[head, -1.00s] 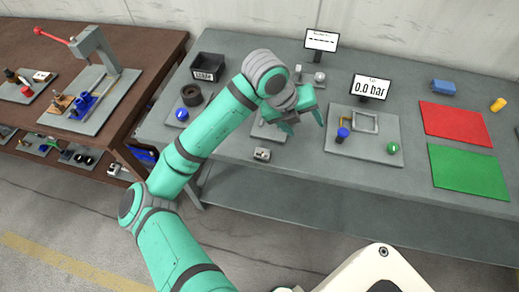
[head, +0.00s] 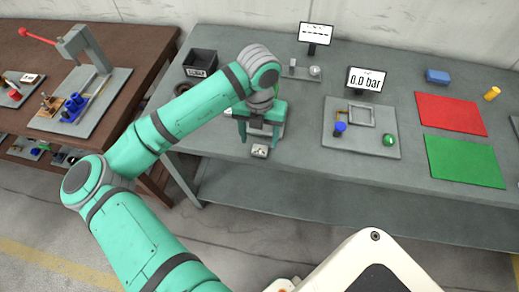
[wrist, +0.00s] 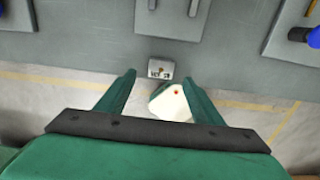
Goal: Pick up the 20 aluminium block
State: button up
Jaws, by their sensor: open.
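A small silvery block (head: 260,151), which I take for the 20 aluminium block, lies near the front edge of the grey table. It also shows in the wrist view (wrist: 161,69), with dark marks on it too small to read surely. My gripper (head: 260,139) is over the table's front part, pointing down, close to the block. In the wrist view my gripper (wrist: 159,77) is open and empty, and the block appears between and just beyond the fingertips. I cannot tell the height of the fingertips above it.
A grey plate with a blue-topped knob (head: 340,128) and a green knob (head: 389,140) lies to the right, below a "0.0 bar" display (head: 366,80). Red (head: 450,113) and green (head: 465,160) mats lie farther right. A black bin (head: 200,64) stands at the back left.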

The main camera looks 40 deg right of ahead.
aim_at(260, 149)
jog(key=shift+d+f, duration=0.1)
jog(key=shift+f, duration=2.5)
jog(key=c, duration=1.3)
jog(key=shift+r, duration=0.1)
